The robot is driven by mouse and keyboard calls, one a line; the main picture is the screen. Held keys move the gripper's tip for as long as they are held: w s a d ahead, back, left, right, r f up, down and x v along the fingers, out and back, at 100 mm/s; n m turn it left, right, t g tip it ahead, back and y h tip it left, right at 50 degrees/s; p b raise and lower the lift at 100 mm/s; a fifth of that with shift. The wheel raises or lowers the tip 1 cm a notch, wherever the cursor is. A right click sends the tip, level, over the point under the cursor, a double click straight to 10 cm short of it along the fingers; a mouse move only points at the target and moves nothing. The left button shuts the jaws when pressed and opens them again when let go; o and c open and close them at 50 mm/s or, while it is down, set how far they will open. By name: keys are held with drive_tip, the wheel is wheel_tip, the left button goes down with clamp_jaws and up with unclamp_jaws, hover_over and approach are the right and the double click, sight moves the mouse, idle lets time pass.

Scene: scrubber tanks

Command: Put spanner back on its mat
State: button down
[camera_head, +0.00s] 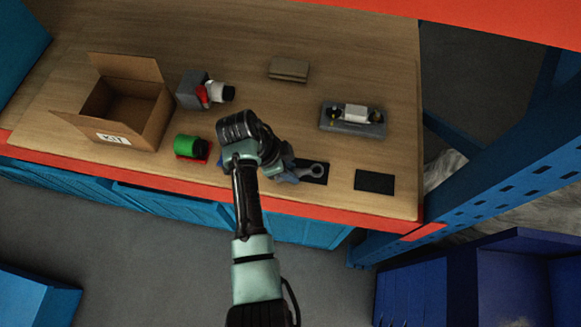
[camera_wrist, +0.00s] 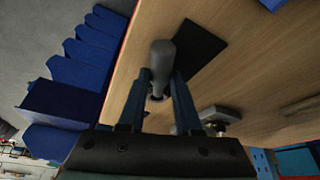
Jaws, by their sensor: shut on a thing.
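The grey spanner (camera_head: 316,170) shows in the head view with its ring end pointing right, over a black mat (camera_head: 319,181) near the table's front edge. My gripper (camera_head: 290,173) is shut on the spanner, left of that ring end. A second bare black mat (camera_head: 374,181) lies to the right. In the wrist view, my gripper (camera_wrist: 159,82) has its two fingers on either side of the grey spanner (camera_wrist: 161,58). A black mat (camera_wrist: 200,45) lies beyond it to the right. I cannot tell the spanner's exact height, and my arm hides part of it.
An open cardboard box (camera_head: 118,105) stands on the left of the table (camera_head: 230,40). Near it are a grey part with red and white (camera_head: 205,92) and a green cylinder (camera_head: 188,146). Behind lie a brown block (camera_head: 288,69) and a grey fixture (camera_head: 352,120). A blue rack post (camera_head: 490,170) stands right.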

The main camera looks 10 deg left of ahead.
drive_tip(key=shift+f, duration=0.15)
drive_tip(key=c, duration=0.5)
unclamp_jaws()
drive_tip(key=v, duration=1.3)
drive_tip(key=shift+a, duration=0.1)
drive_tip(key=shift+s+f, duration=0.1)
